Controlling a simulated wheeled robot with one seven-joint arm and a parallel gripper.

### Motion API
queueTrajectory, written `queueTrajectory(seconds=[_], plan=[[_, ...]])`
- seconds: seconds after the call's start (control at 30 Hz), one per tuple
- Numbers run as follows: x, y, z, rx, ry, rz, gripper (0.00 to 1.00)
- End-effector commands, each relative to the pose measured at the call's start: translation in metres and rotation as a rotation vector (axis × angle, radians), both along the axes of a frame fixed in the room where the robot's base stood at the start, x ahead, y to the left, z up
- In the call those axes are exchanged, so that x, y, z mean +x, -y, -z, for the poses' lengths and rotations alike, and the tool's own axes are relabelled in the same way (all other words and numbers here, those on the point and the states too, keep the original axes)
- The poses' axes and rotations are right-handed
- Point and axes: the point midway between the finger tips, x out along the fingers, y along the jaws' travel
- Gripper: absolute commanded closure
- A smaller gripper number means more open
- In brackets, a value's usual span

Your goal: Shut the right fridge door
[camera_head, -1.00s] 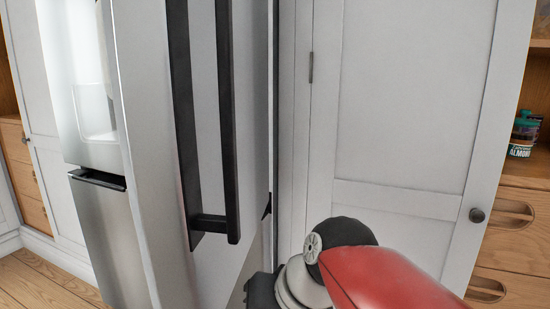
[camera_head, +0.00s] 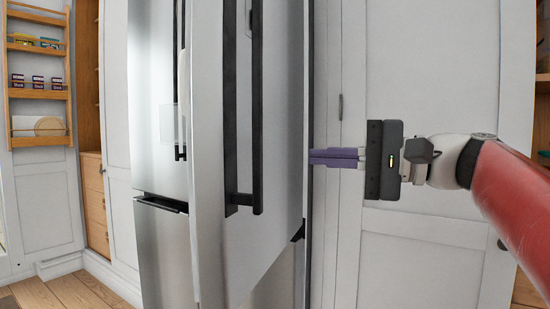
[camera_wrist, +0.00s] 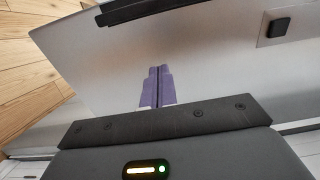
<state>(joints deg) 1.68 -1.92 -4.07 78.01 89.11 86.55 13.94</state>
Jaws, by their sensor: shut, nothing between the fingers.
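The right fridge door (camera_head: 280,150) stands open in the head view, its grey outer face turned to the right. A long black handle (camera_head: 256,110) runs down this face. My gripper (camera_head: 312,157) is shut and empty, its purple fingers together and pointing left at the far part of the door's outer face. In the wrist view the gripper (camera_wrist: 158,70) points at the grey door panel (camera_wrist: 110,70), with the black handle (camera_wrist: 150,9) at the top. I cannot tell whether the fingertips touch the door.
The left part of the fridge (camera_head: 155,100) with its steel front is behind the open door. A white cabinet (camera_head: 430,80) stands behind my arm on the right. A wooden shelf rack (camera_head: 38,55) is at the far left. Wooden floor (camera_head: 85,285) shows at lower left.

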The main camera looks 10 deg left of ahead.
Motion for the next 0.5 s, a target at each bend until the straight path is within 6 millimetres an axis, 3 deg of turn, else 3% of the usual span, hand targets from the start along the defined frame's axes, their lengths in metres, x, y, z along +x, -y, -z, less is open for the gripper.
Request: queueTrajectory(seconds=[0.2,0.5], plan=[[0.007,-0.049,0.0,-0.001,0.0,-0.004,1.0],[0.014,-0.088,0.0,-0.002,0.0,0.0,1.0]])
